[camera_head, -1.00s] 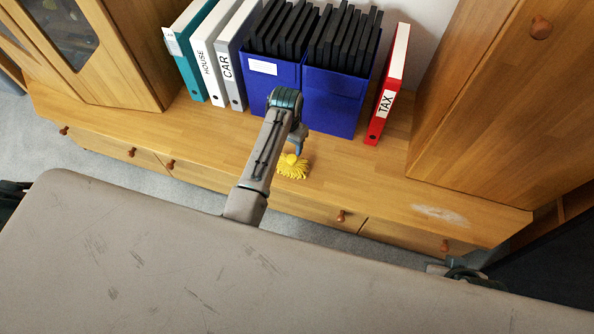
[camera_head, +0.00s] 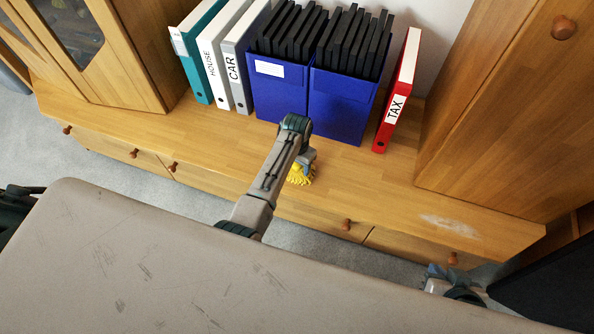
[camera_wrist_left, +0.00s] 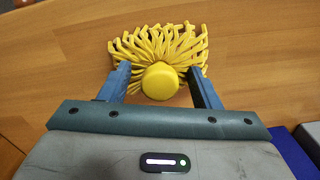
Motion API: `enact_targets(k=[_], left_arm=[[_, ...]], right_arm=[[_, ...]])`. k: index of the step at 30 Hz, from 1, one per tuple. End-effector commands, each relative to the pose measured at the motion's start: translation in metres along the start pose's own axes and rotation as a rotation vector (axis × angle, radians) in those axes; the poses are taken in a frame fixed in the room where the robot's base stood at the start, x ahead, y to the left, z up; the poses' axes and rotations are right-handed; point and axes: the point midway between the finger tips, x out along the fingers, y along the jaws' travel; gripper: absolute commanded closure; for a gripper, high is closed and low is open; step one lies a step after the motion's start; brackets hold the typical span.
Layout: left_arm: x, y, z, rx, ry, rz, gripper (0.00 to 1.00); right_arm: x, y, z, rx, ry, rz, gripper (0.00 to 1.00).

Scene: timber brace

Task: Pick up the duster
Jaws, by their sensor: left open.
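The yellow duster (camera_head: 302,174) rests on the wooden cabinet top, near its front edge and partly hidden by my arm in the head view. In the left wrist view the duster (camera_wrist_left: 160,62) shows a round yellow knob with stringy strands fanned out beyond it. My left gripper (camera_wrist_left: 158,82) is open, with one blue finger on each side of the knob. The left gripper (camera_head: 306,160) comes down over the duster in the head view. I cannot tell whether the fingers touch it.
Behind stand blue boxes (camera_head: 336,104) of black files, several binders (camera_head: 214,80) to the left and a red TAX binder (camera_head: 397,95) to the right. A tall cabinet (camera_head: 500,120) stands at right. A pale smudge (camera_head: 448,226) marks the bare top near the front right.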

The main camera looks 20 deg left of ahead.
Motion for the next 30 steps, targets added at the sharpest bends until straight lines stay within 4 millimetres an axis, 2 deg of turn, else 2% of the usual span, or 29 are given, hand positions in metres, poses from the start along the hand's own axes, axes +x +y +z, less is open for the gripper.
enact_targets(k=[6,12,15,25,30], left_arm=[[0.0003,-0.0001,-0.0001,0.0,0.0,0.0,0.43],[0.0003,0.0,0.0001,0.0,0.0,0.0,0.82],[0.0001,-0.0001,0.0,0.0,0.0,0.0,0.96],[-0.0018,-0.0002,0.0001,0.0,0.0,0.0,0.96],[-0.008,-0.0012,0.0002,-0.001,0.0,0.0,0.96]], right_arm=[[-0.0001,-0.0002,-0.0004,0.001,0.003,-0.001,1.0],[-0.0001,-0.0002,-0.0004,0.001,0.002,-0.001,1.0],[-0.0002,-0.0002,-0.0005,0.001,0.002,-0.001,1.0],[-0.002,0.0001,-0.0005,-0.001,-0.008,0.002,1.0],[-0.0095,0.0045,-0.0022,-0.021,-0.06,0.02,1.0]])
